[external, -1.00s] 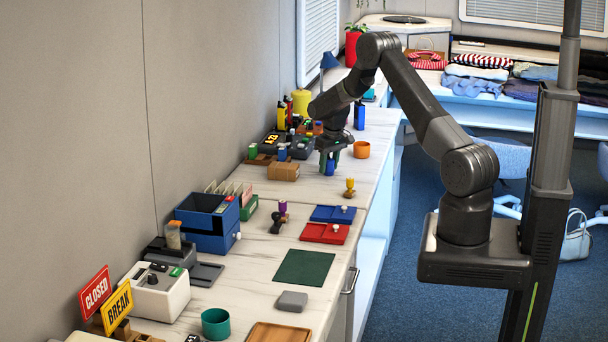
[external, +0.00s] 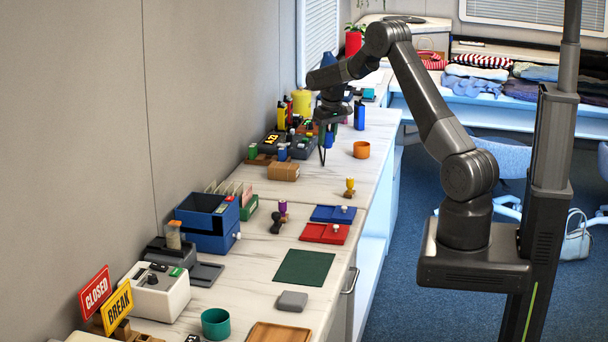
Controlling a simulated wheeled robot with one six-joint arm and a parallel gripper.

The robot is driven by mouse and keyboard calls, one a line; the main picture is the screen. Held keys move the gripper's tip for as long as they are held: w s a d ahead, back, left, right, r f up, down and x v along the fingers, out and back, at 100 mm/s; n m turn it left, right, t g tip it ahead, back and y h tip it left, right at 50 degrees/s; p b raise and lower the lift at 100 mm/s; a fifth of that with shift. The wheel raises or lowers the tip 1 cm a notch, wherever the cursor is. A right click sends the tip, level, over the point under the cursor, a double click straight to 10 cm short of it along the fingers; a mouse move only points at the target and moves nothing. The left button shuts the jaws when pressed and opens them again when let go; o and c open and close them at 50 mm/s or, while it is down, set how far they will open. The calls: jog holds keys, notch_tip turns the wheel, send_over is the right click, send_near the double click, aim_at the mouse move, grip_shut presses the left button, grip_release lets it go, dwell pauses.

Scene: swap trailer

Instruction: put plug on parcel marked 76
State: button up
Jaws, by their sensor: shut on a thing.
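My gripper (external: 327,152) is above the far counter, pointing down. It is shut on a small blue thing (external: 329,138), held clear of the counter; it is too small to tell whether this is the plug. A brown parcel (external: 283,172) lies on the counter to the left of and below my gripper in the picture. No number can be read on it, so I cannot tell whether it is marked 76.
A dark device (external: 290,146) with small coloured items stands behind, near the wall. An orange cup (external: 361,150) and a yellow-topped stamp (external: 349,187) stand to the right. A blue drawer box (external: 208,222) is nearer. The counter between parcel and stamp is clear.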

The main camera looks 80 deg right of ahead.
jog(key=w+a+r+m, duration=0.1)
jog(key=w+a+r, duration=0.15)
jog(key=w, duration=0.25)
jog(key=w+a+r+m, duration=0.1)
jog(key=w+a+r, duration=0.15)
jog(key=w, duration=0.25)
jog(key=p, duration=0.1)
send_over(291, 165)
jog(key=f, duration=0.5)
jog(key=shift+s+a+f, duration=0.3)
jog(key=shift+s+f, duration=0.05)
jog(key=shift+f+p, duration=0.5)
jog(key=shift+f, duration=1.7)
jog(key=shift+f, duration=0.2)
jog(key=o, duration=1)
jog(key=shift+r, duration=0.1)
notch_tip(291, 165, up, 12)
jog(key=s+a+b, duration=0.1)
jog(key=shift+s+a, duration=0.15)
